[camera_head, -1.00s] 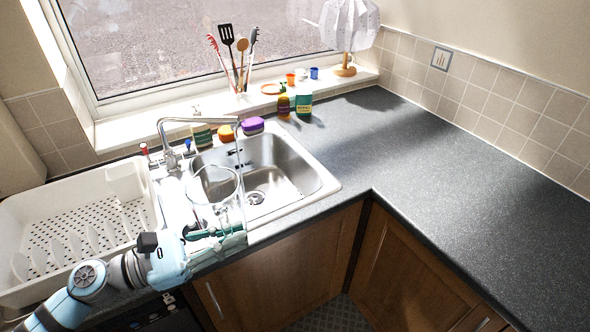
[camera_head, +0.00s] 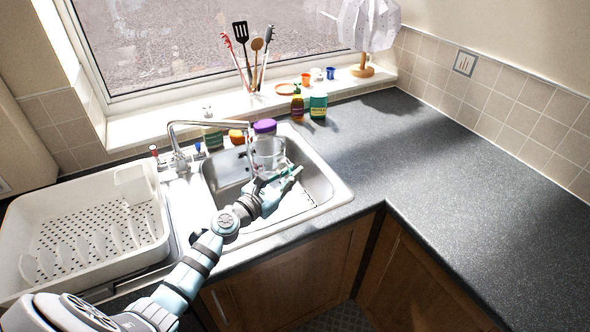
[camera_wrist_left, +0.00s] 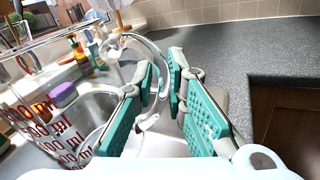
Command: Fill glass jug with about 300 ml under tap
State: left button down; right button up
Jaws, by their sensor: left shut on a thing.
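The clear glass jug (camera_head: 268,158) is held over the sink, beside or under the end of the tap spout. In the left wrist view the jug (camera_wrist_left: 45,125) shows red ml markings at the left. My left gripper (camera_head: 283,179) is shut on its looped handle (camera_wrist_left: 155,62), with green pads on either side. The chrome tap (camera_head: 178,150) stands behind the sink's left corner and its spout reaches right toward the jug. I cannot tell whether water is running or what level is in the jug. My right gripper is not in view.
The steel sink (camera_head: 333,190) surrounds the jug from below. A white dish rack (camera_head: 150,240) stands left. Sponges, a brown bottle (camera_head: 297,105) and a green bottle (camera_head: 318,105) stand behind the sink. The dark counter (camera_head: 450,150) at right is clear.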

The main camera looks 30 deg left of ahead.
pick_arm(q)
jog(key=shift+y, duration=0.3)
jog(key=w+a+f+b, duration=0.1)
jog(key=a+f+b, duration=0.1)
jog(key=b, duration=0.1)
jog(key=w+a+f+b, duration=0.2)
jog(key=b, duration=0.1)
jog(key=shift+f, duration=0.1)
notch_tip(320, 180, down, 2)
jog(key=b, duration=0.2)
jog(key=shift+w+f+b, duration=0.1)
jog(key=shift+f+b, duration=0.05)
jog(key=shift+b, duration=0.2)
jog(key=w+a+r+b, duration=0.1)
jog(key=w+a+b, duration=0.1)
jog(key=a+b, duration=0.3)
jog(key=shift+w+a, duration=0.4)
jog(key=shift+a, duration=0.75)
dwell(3.4)
